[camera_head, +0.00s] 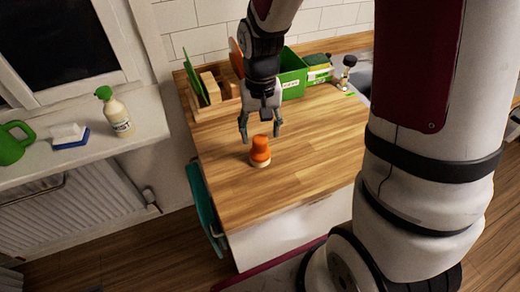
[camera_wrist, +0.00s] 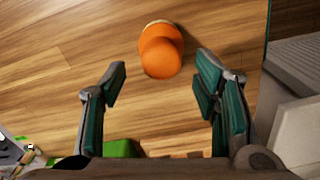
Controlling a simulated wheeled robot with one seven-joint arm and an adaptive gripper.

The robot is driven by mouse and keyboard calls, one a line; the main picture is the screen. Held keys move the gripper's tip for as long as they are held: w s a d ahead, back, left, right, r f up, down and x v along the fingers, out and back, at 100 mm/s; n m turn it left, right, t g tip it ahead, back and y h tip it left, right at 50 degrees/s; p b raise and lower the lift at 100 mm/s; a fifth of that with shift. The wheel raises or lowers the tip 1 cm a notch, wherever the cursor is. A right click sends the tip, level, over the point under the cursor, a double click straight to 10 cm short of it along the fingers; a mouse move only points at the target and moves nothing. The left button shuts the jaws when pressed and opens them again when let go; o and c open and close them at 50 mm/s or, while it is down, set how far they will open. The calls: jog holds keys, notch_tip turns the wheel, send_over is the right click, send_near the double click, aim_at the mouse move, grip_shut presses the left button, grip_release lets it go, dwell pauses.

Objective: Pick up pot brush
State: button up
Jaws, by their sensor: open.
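The pot brush (camera_head: 260,152), a stubby orange knob on a pale base, stands upright on the wooden worktop (camera_head: 300,165) near its left front part. It also shows in the wrist view (camera_wrist: 161,52), just beyond the fingertips and roughly centred between them. My gripper (camera_head: 260,134) is open and empty, pointing down with its two teal-padded fingers apart. In the head view the fingertips are close to the brush's top. I see no contact, and the exact height gap cannot be told.
A green box (camera_head: 293,78), wooden holder (camera_head: 211,88) and small black-and-white item (camera_head: 347,72) stand along the back. A teal cloth (camera_head: 203,205) hangs at the worktop's left edge. The worktop around the brush is clear.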

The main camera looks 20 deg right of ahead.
aim_at(260, 138)
jog(key=shift+s+a+f, duration=0.1)
jog(key=shift+s+f, duration=0.1)
jog(key=shift+f, duration=1.75)
jog(key=c, duration=1.3)
jog(key=shift+o, duration=0.2)
jog(key=shift+r, duration=0.1)
jog(key=shift+c, duration=0.2)
jog(key=shift+r, duration=0.55)
notch_tip(260, 138, up, 2)
jog(key=shift+w+r, duration=0.1)
jog(key=s+d+r, duration=0.1)
jog(key=s+d, duration=0.9)
jog(key=d, duration=0.2)
jog(key=shift+d+r+b, duration=0.25)
jog(key=shift+d+b, duration=0.1)
jog(key=shift+b, duration=0.05)
